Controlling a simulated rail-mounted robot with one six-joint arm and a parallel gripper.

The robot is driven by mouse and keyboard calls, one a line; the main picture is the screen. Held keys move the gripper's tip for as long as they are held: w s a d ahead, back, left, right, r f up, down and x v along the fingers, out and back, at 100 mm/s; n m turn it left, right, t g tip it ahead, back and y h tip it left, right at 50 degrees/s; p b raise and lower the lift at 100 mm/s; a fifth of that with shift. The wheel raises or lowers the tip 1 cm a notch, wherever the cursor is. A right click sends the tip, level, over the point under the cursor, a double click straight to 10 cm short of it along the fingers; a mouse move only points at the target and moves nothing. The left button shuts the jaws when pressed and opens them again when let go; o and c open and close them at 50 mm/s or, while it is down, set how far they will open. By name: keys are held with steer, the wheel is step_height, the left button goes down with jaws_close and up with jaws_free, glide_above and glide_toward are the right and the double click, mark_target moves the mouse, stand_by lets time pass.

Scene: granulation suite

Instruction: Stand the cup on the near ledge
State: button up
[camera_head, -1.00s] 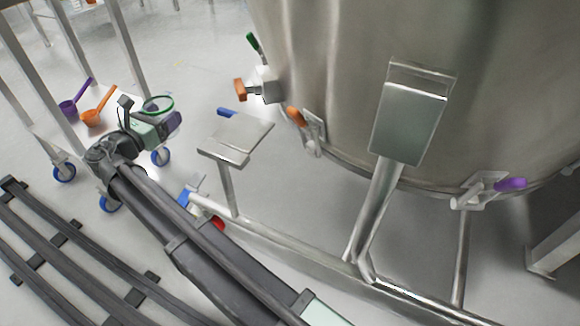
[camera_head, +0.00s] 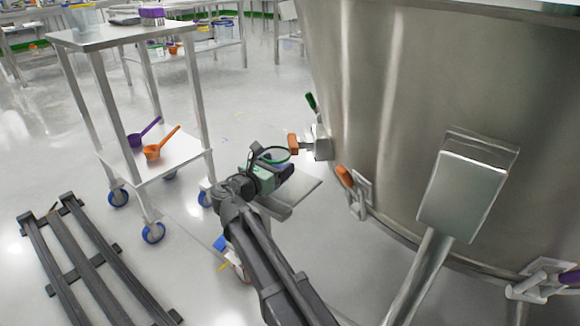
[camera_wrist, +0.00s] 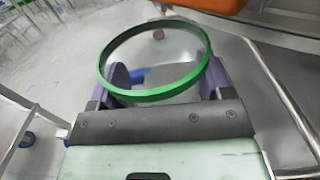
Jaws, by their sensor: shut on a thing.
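My gripper (camera_head: 275,164) is shut on a clear cup (camera_head: 268,156) with a green rim. In the wrist view the cup (camera_wrist: 155,62) sits between the purple fingers, its round mouth facing the camera. A flat metal ledge (camera_head: 302,194) shows behind and to the right of my gripper in the head view, partly hidden by it. The gripper and cup overlap the ledge's left part in the picture; I cannot tell the height between them. A second, tilted metal plate (camera_head: 462,190) stands on a post farther right.
A large steel vessel (camera_head: 420,110) fills the right, with an orange-handled valve (camera_head: 308,145) and an orange-handled clamp (camera_head: 349,180) close to the ledge. A wheeled steel cart (camera_head: 180,172) at left carries purple and orange scoops (camera_head: 155,151). Floor rails (camera_head: 85,262) lie at lower left.

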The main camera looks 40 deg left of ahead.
steer(key=w+d, duration=0.1)
steer(key=w+d+f+b, duration=0.1)
steer(key=shift+w+d, duration=0.25)
steer(key=shift+d, duration=0.15)
steer(key=shift+r, duration=0.2)
steer(key=shift+f, duration=0.25)
steer(key=o, duration=1)
steer(key=shift+r, duration=0.1)
steer(key=shift+r+p, duration=0.3)
steer(key=shift+p, duration=0.05)
steer(key=s, duration=1.2)
steer(key=shift+a+f, duration=0.15)
steer(key=shift+a, duration=0.1)
